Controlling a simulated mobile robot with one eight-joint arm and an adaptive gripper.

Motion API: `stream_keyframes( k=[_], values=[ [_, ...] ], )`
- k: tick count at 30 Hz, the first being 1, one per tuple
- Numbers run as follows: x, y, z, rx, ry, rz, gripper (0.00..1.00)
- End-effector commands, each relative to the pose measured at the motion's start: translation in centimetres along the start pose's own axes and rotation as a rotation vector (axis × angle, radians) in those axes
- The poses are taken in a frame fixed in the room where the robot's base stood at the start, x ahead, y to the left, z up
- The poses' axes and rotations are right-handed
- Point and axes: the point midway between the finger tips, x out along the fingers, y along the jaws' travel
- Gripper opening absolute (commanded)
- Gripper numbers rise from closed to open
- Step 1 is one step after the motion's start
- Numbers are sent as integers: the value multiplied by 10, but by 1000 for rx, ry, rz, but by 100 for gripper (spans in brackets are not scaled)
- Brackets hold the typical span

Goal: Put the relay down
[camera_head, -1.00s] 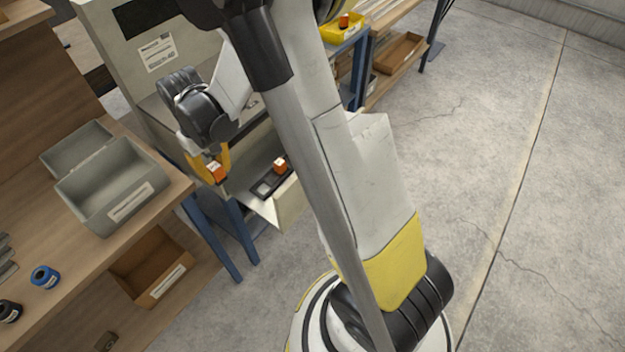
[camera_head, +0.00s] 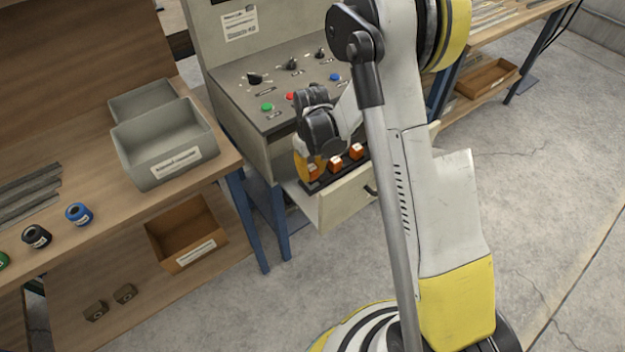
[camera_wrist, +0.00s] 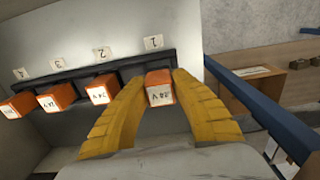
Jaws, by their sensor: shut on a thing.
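My gripper (camera_wrist: 158,76) has its two yellow fingers shut on an orange relay with a white "24 V" label (camera_wrist: 159,93). The held relay is at the position marked 1, at the end of a black relay rack (camera_wrist: 130,70) in the open drawer. I cannot tell whether it is fully seated. Further orange relays stand at the positions marked 2 (camera_wrist: 101,91), 3 (camera_wrist: 57,98) and 4 (camera_wrist: 19,104). In the head view my gripper (camera_head: 308,168) is at the left end of the rack, beside two visible relays (camera_head: 335,163) (camera_head: 356,151).
The pale drawer (camera_head: 345,198) sticks out below a control panel (camera_head: 275,85) with knobs and coloured buttons. At left, a workbench carries a grey bin (camera_head: 165,150) and tape rolls (camera_head: 78,214). A blue leg (camera_wrist: 262,108) stands close at right in the wrist view.

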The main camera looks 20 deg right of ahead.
Motion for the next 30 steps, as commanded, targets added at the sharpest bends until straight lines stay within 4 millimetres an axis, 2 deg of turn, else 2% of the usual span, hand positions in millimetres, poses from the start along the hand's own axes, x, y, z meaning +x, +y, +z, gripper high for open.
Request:
stream_keyframes(
  k=[1, 4, 15, 16, 18, 26, 30],
  values=[
    [12, 0, 0, 0, 0, 0, 0],
    [24, 0, 0, 0, 0, 0, 0],
    [27, 0, 0, 0, 0, 0, 0],
    [27, 0, 0, 0, 0, 0, 31],
    [26, 0, 0, 0, 0, 0, 46],
    [26, 0, 0, 0, 0, 0, 46],
    [17, 0, 0, 0, 0, 0, 46]
  ],
)
